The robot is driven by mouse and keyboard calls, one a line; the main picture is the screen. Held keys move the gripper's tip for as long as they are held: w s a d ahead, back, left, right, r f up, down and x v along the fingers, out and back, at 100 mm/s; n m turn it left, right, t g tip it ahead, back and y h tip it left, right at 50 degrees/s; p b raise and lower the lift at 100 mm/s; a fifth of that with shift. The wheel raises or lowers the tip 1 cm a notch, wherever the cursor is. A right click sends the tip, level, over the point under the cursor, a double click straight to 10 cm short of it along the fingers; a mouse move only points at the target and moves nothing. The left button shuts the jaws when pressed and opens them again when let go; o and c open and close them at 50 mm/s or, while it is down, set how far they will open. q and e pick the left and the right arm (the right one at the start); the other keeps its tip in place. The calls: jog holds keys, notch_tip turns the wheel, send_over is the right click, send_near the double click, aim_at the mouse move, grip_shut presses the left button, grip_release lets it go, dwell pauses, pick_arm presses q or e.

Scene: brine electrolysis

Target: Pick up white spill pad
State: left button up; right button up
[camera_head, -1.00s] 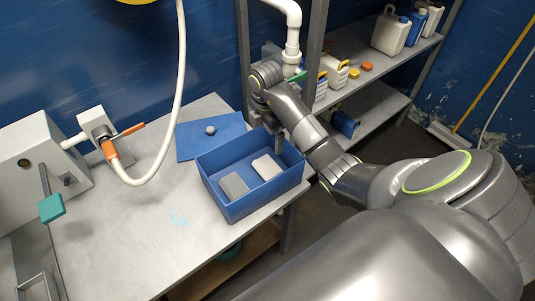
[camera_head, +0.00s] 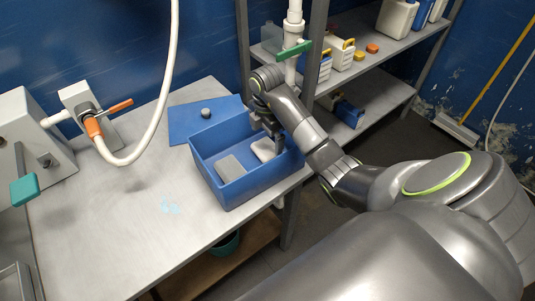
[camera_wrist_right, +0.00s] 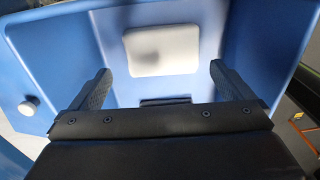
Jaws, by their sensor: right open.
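The white spill pad (camera_head: 264,149) lies flat on the floor of the blue bin (camera_head: 242,192), on its right side. It also shows in the right wrist view (camera_wrist_right: 162,50), pale and rounded at the corners, beyond the fingertips. A grey pad (camera_head: 230,168) lies to its left in the bin. My right gripper (camera_head: 275,136) is at the bin's back right, over the white pad and partly covering it. In the right wrist view its two fingers (camera_wrist_right: 160,82) are spread apart with nothing between them. My left gripper is not in view.
A blue lid (camera_head: 190,122) with a grey knob (camera_head: 206,113) lies behind the bin. A white hose (camera_head: 165,90) with an orange-handled valve (camera_head: 108,115) hangs at the left. Shelves with jugs (camera_head: 397,18) stand at the back right.

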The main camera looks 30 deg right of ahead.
aim_at(268, 148)
jog(key=shift+s+d+f+p, duration=0.1)
jog(key=shift+f+p, duration=0.2)
jog(key=shift+f, duration=2)
jog(key=c, duration=0.7)
jog(key=shift+r, duration=0.1)
jog(key=shift+r, duration=0.3)
notch_tip(268, 148, up, 3)
jog(key=shift+r, duration=0.2)
notch_tip(268, 148, up, 4)
jog(key=p, duration=0.3)
jog(key=shift+r+p, duration=0.9)
jog(key=shift+p, duration=0.15)
